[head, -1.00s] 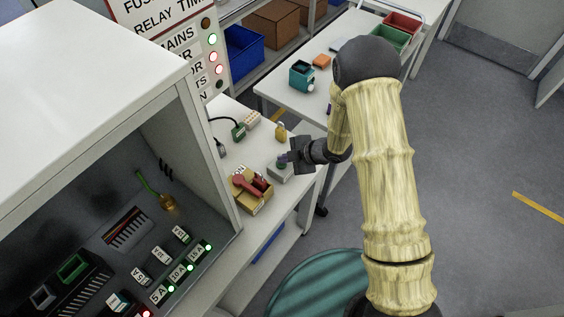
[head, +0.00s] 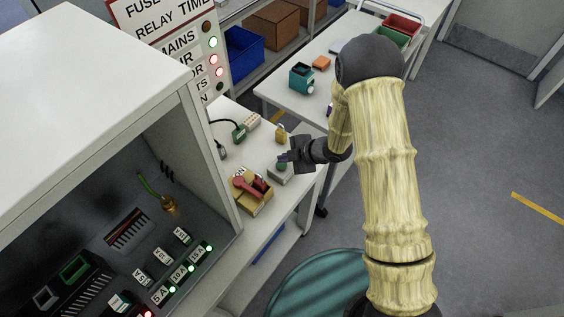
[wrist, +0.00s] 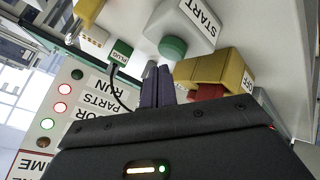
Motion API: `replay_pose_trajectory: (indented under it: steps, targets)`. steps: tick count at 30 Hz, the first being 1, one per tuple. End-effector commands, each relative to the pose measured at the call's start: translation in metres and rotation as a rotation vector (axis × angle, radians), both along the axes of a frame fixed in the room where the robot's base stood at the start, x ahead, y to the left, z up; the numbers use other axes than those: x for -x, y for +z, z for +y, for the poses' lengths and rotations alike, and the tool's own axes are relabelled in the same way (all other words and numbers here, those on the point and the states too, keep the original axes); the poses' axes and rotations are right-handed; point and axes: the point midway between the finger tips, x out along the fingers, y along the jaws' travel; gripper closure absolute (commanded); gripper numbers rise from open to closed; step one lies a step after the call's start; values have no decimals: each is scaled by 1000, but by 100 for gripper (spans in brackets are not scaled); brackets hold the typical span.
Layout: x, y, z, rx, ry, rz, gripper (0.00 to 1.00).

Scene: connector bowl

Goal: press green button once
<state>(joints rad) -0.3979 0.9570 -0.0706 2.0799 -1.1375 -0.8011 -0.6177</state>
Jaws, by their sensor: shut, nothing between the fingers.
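The green button (head: 282,164) is a round dome on a light grey box (head: 281,174) on the white bench. In the wrist view the green button (wrist: 173,47) sits on the box labelled START (wrist: 186,22). My gripper (head: 285,157) is at the bench's right side, close to the button. In the wrist view its dark fingers (wrist: 157,72) are shut together and empty, beside the button's lower left. I cannot tell for certain whether they touch it, but a small gap seems to show.
A yellow box with a red lever (head: 250,185) stands just left of the button box. A padlock (head: 281,133), a green plug (head: 239,133) and a pale block (head: 251,119) lie behind. The open cabinet (head: 210,165) stands at the left.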

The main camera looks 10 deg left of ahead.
Motion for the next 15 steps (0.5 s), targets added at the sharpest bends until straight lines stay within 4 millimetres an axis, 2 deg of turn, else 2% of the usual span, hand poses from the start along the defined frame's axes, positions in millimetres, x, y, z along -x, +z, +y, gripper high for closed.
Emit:
replay_pose_trajectory:
  steps: [10,15]
  targets:
    - [0,2,0,0,0,0,100]
    - [0,14,0,-1,-1,-1,100]
